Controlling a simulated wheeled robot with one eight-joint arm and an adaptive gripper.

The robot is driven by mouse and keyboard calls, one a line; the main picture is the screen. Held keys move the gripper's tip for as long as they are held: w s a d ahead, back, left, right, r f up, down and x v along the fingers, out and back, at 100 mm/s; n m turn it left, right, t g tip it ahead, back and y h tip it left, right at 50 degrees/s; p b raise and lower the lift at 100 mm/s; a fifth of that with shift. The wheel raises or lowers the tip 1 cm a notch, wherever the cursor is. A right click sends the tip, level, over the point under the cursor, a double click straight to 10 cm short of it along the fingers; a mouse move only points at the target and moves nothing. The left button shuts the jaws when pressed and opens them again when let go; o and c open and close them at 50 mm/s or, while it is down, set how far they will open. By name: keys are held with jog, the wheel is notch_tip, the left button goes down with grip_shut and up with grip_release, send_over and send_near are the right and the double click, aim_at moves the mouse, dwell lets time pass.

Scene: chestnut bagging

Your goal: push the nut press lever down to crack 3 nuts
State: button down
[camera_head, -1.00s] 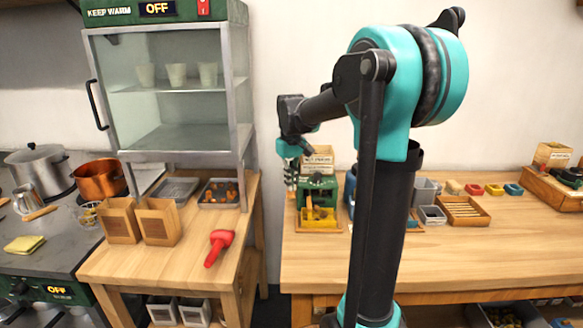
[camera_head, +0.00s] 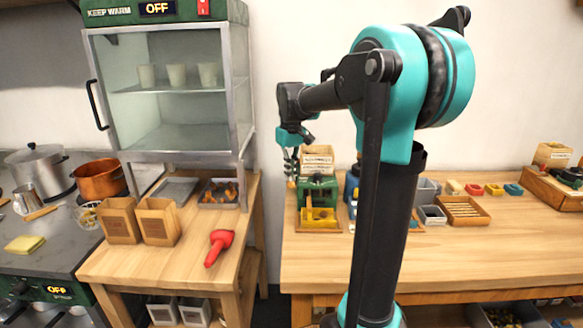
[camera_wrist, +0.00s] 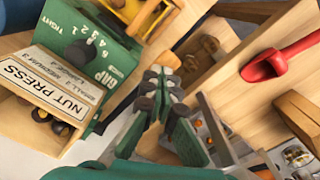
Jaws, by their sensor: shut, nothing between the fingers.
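The green nut press (camera_head: 318,188) stands at the left end of the right-hand bench, with a yellow part at its front. My gripper (camera_head: 291,176) is just left of the press, pointing down. In the wrist view its shut fingers (camera_wrist: 162,74) are empty, beside the press. A small orange spot shows at the fingertips in the head view; I cannot tell whether it is the lever's knob. The lever is not clearly visible, and any nuts inside the press are hidden.
A wooden box labelled NUT PRESS (camera_wrist: 52,92) holds nuts beside the press. A red scoop (camera_head: 218,246) lies on the left bench, near two brown bags (camera_head: 158,222) and a nut tray (camera_head: 218,204). A gap separates the benches. The right bench's front is clear.

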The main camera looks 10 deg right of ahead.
jog(key=shift+w+r, duration=0.2)
jog(key=shift+r, duration=2.5)
jog(key=shift+f, duration=2.2)
